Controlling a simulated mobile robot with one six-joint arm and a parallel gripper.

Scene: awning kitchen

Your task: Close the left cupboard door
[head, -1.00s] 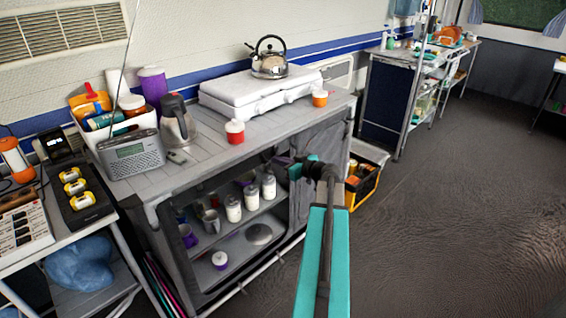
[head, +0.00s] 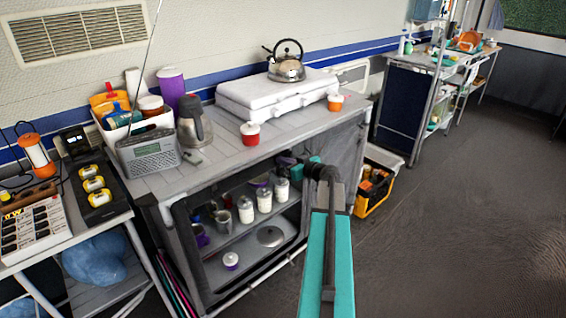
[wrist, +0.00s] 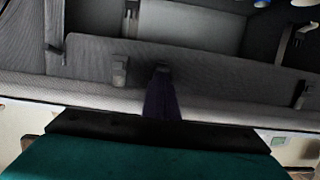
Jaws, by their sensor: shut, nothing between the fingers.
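The grey cupboard (head: 190,240) stands under the worktop at the left, and its left compartment is open, showing shelves with white jars (head: 264,200) and cups. I cannot make out the left door clearly in the head view. A grey fabric panel (wrist: 200,75) with clips spans the wrist view; I cannot tell whether it is that door. My gripper (head: 284,160) is at the upper front of the cupboard, near the right end of the open compartment. Its dark purple fingers (wrist: 162,95) are together and empty, overlapping the panel's edge; contact is unclear.
The floor (head: 450,240) at the right is clear.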

